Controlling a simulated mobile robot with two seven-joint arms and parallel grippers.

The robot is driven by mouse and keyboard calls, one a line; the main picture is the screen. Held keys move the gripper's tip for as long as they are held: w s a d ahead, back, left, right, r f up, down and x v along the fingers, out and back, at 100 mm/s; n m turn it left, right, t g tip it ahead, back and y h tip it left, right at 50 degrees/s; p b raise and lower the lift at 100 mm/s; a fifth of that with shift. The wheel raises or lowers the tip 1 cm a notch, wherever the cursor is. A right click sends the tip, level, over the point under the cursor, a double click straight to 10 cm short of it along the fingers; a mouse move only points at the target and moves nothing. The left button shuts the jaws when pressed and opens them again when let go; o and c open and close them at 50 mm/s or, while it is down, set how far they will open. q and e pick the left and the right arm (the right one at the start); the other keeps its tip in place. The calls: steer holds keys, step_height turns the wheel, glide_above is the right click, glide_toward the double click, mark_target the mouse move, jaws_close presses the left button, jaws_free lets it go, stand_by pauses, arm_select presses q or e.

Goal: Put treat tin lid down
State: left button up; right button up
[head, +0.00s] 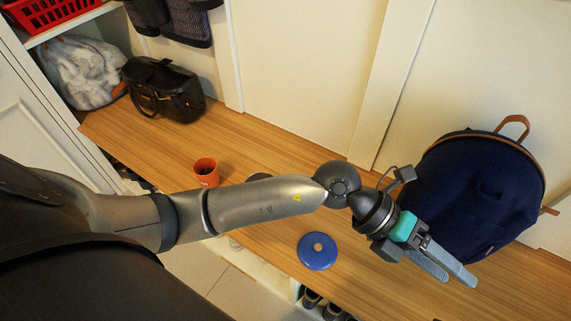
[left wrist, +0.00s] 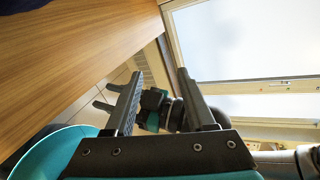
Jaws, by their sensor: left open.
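The treat tin lid appears to be the blue disc (head: 317,251) with a small pale centre, lying flat on the wooden bench top, left of my left gripper. My left gripper (head: 459,279) is open and empty, over the bench's front right part, apart from the disc. Its two fingers also show in the left wrist view (left wrist: 158,88) with a gap between them. Beyond them, what looks like my right gripper (left wrist: 103,96) has two separate fingers with nothing between. My left forearm covers part of the bench, and I cannot make out the tin.
A navy backpack (head: 475,195) stands at the right, close to my left gripper. An orange cup (head: 206,172) and a black handbag (head: 165,90) stand on the bench (head: 255,135) to the left. Shoes (head: 333,311) sit below the front edge.

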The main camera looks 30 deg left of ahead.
arm_select(q)
steer(key=w+a+r+n+t+h, duration=0.2)
steer(key=w+r+n+t, duration=0.3)
steer(key=r+n+t, duration=0.15)
steer(key=w+a+r+n+t+h, duration=0.1)
steer(key=w+a+r+n+t, duration=0.25)
steer(key=r+n+t, duration=0.3)
steer(key=w+a+f+n+t+y, duration=0.3)
steer(key=a+n+y, duration=0.3)
steer(key=n, duration=0.1)
steer(key=w+a+f+n+t+y, duration=0.2)
steer(key=w+a+f+n+y, duration=0.1)
steer(key=a+n+y, duration=0.3)
steer(key=s+a+f+n+g+y, duration=0.3)
steer(key=a+f+n, duration=0.1)
steer(key=f, duration=0.2)
steer(key=s+a+f+n+g+y, duration=0.2)
steer(key=s+a+f+n+g, duration=0.15)
steer(key=f, duration=0.35)
steer(key=s+a+f+n+g, duration=0.1)
steer(key=s+f+n+g, duration=0.2)
steer(key=s+f+g, duration=0.4)
steer(key=s+f, duration=0.3)
steer(key=s, duration=0.3)
steer(key=shift+s+a+h, duration=0.2)
steer(key=shift+s+h, duration=0.1)
steer(key=shift+h, duration=0.1)
